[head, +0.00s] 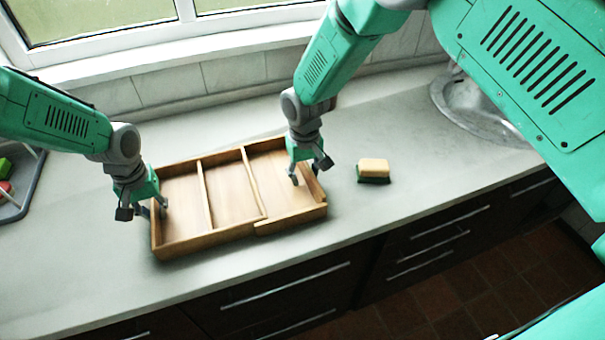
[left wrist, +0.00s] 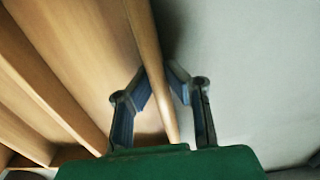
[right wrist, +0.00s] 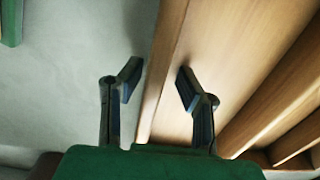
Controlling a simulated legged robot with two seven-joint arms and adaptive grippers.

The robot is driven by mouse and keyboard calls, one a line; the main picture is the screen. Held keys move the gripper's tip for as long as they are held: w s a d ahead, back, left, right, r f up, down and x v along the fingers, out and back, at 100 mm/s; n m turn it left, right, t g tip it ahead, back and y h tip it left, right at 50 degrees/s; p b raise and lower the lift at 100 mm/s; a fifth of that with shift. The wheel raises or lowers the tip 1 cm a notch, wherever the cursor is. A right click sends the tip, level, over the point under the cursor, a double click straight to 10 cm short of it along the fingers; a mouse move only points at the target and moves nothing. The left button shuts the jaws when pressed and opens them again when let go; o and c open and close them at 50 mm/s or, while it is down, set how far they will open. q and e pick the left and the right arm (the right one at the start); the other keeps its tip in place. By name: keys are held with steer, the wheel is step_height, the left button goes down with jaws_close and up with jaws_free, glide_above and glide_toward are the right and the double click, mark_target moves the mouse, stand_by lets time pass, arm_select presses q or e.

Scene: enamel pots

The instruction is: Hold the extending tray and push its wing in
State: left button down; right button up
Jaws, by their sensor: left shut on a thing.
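The wooden extending tray (head: 210,238) lies on the grey worktop, with lengthwise compartments divided by thin walls. Its wing (head: 290,219) is at the right end, its front wall set slightly forward of the main body's. My left gripper (head: 153,209) is shut on the tray's left end wall, which shows between its fingers in the left wrist view (left wrist: 160,80). My right gripper (head: 307,174) is open over the wing's right end wall. In the right wrist view (right wrist: 157,78) one finger is on each side of that wall, with gaps visible.
A sponge (head: 373,170) with a dark green underside lies right of the tray. A round metal sink (head: 465,105) is at the back right. A dark rack (head: 25,200) with coloured items is at the far left. Worktop right of the wing is clear up to the sponge.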

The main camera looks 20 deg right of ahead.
mark_target(272, 190)
jaws_close()
steer(key=a, duration=0.8)
steer(key=shift+a, duration=0.25)
jaws_free()
steer(key=shift+d, duration=0.15)
